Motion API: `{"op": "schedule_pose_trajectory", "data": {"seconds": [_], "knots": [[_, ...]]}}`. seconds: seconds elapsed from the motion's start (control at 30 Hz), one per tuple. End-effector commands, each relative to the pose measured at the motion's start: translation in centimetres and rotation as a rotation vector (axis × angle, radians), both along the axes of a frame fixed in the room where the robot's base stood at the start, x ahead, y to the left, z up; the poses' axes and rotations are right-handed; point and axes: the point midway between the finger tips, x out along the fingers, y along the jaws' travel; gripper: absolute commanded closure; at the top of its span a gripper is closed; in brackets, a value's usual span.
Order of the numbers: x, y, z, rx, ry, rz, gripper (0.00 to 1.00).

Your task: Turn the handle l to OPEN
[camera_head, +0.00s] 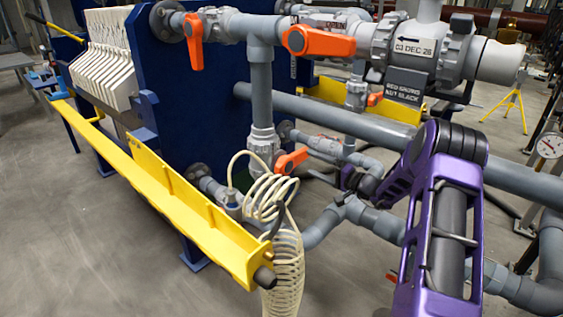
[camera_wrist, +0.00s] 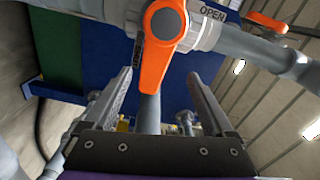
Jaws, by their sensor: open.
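An orange valve handle (camera_wrist: 164,45) fills the top middle of the wrist view, pivoted on a grey valve body. Its free end points down the picture, towards my gripper. A dark label (camera_wrist: 138,50) beside the handle's left edge is too small to read surely. My gripper (camera_wrist: 160,78) is open and empty, its fingers either side of the handle's lower end. I cannot tell whether the handle lies between them or beyond. In the head view, my gripper is mostly hidden behind pipework.
The head view shows other orange handles (camera_head: 194,28) (camera_head: 318,41) on grey pipes above. A coiled cream hose (camera_head: 284,260) hangs by a yellow rail (camera_head: 170,195). A thick grey pipe (camera_head: 330,115) crosses close to my arm. Open floor lies at lower left.

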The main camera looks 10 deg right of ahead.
Motion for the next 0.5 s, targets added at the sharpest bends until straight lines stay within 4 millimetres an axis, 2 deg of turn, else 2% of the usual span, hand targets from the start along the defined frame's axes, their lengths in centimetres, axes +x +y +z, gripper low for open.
{"op": "schedule_pose_trajectory", "data": {"seconds": [0.03, 0.13, 0.2, 0.5], "knots": [[0.1, 0.0, 0.7, 0.04, 0.035, 0.001, 0.11], [0.2, -0.2, 0.0, 0.137, 0.112, 0.001, 0.11], [1.5, 1.0, -1.6, 0.144, 0.115, 0.005, 0.11], [5.4, 4.0, -0.8, 0.142, 0.113, 0.002, 0.11]]}}
